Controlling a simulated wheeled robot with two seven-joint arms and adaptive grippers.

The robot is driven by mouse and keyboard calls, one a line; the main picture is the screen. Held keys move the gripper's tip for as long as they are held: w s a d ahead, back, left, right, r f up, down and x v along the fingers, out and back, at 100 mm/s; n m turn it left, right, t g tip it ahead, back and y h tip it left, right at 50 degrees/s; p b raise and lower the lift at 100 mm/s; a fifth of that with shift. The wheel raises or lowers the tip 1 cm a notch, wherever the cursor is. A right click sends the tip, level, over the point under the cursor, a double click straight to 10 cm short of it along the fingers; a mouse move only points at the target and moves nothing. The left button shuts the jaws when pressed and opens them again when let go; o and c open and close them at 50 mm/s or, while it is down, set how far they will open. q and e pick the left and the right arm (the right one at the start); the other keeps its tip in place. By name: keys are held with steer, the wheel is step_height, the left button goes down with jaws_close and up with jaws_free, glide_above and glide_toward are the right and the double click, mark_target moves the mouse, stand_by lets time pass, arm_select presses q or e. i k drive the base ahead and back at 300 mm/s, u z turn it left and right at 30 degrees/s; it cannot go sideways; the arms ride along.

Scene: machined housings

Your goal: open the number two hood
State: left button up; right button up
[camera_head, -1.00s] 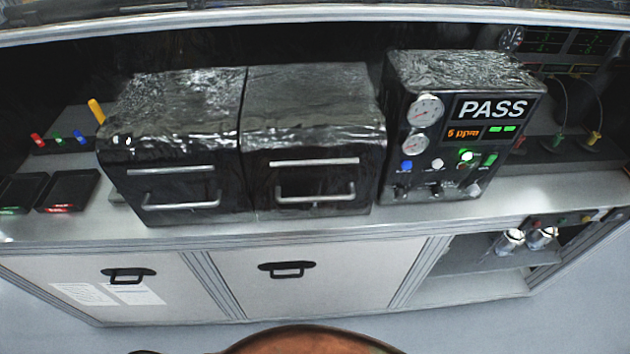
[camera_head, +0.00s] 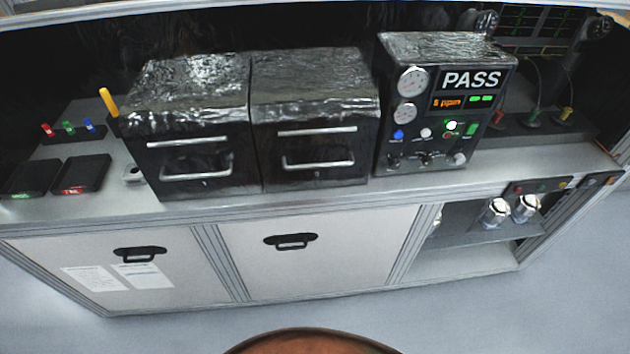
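Two black box-shaped hoods with crinkled shiny tops stand side by side on the bench in the head view. The left hood (camera_head: 205,143) and the right hood (camera_head: 317,119) each have a silver strip and a silver bar handle on the front. Both look closed. I cannot clearly read a number on either; a tiny mark sits below the right hood's handle (camera_head: 318,166). Neither of my grippers shows in this view.
A test unit (camera_head: 440,105) reading PASS, with gauges and knobs, stands right of the hoods. Left are two dark trays (camera_head: 80,175), a yellow lever (camera_head: 108,101) and coloured buttons (camera_head: 68,128). Cabinet doors (camera_head: 315,255) and a shelf with silver parts (camera_head: 497,212) are below.

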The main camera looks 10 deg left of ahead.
mark_target(316, 112)
steer(key=u, duration=1.45)
steer(key=i, duration=0.65)
steer(key=z, duration=1.35)
